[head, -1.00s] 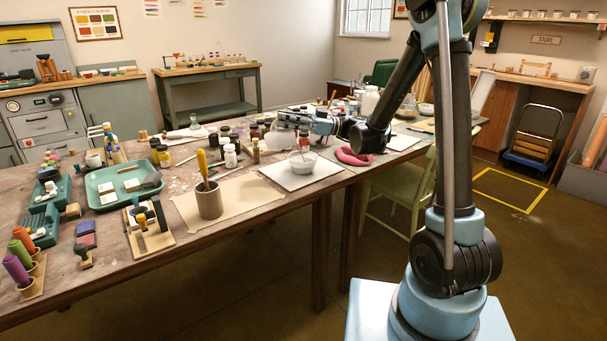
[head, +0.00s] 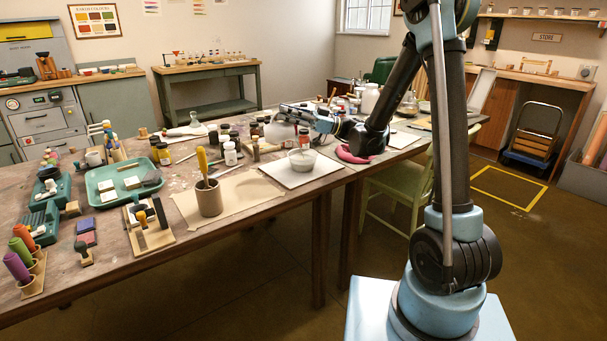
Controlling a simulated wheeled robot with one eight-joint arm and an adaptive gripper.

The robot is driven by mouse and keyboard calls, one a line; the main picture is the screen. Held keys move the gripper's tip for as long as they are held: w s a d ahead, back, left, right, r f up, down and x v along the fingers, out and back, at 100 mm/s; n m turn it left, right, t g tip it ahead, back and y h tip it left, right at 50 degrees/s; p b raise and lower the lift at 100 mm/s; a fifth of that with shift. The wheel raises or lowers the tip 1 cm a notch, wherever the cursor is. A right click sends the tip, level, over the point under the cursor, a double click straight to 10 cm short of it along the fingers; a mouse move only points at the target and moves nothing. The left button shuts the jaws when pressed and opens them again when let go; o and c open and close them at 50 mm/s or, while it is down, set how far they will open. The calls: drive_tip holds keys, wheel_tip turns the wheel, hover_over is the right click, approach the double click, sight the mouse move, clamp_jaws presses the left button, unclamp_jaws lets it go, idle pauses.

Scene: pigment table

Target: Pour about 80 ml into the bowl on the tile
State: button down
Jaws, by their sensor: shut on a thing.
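A small pale bowl (head: 302,161) sits on the white tile (head: 283,175) near the table's front edge. My gripper (head: 290,112) is just behind and above the bowl, reaching in from the right. It is shut on a pale, see-through vessel (head: 279,132), seen small and partly covered by the gripper. The vessel is apart from the bowl in the picture. I cannot make out its tilt, the liquid level in it or any stream. The bowl's contents are too small to judge.
A pink cloth (head: 351,155) lies right of the tile, under my wrist. Several dark and white jars (head: 230,154) stand left of the tile. A brown pot with a yellow-handled tool (head: 209,198) stands on paper in front. A green tray (head: 104,204) is further left.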

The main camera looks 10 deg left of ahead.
sight(274, 123)
drive_tip(key=a+f+h, duration=0.1)
drive_tip(key=s+a+f+h, duration=0.1)
drive_tip(key=a+f+t+h, duration=0.1)
drive_tip(key=a, duration=0.1)
drive_tip(key=shift+s+a+f+h, duration=0.1)
drive_tip(key=shift+s+h, duration=0.2)
drive_tip(key=shift+s+a+f+t+h, duration=0.1)
drive_tip(key=shift+a+f+t+h, duration=0.1)
drive_tip(key=shift+f+t+h, duration=0.15)
drive_tip(key=shift+s+a+f+h+b, duration=0.15)
drive_tip(key=shift+a+f+h+b, duration=0.3)
drive_tip(key=shift+h+b, duration=0.3)
drive_tip(key=shift+s+a+r+t+h+b, duration=0.2)
drive_tip(key=shift+a+r+t+h+b, duration=0.3)
drive_tip(key=shift+h, duration=0.4)
drive_tip(key=s+a+f+t+h+b, duration=0.2)
drive_tip(key=a+f+t+h+b, duration=0.1)
drive_tip(key=a+f+h+b, duration=0.2)
drive_tip(key=shift+s+a+f+h, duration=0.3)
drive_tip(key=shift+a+f+h, duration=0.75)
drive_tip(key=shift+h, duration=0.55)
drive_tip(key=shift+r, duration=0.1)
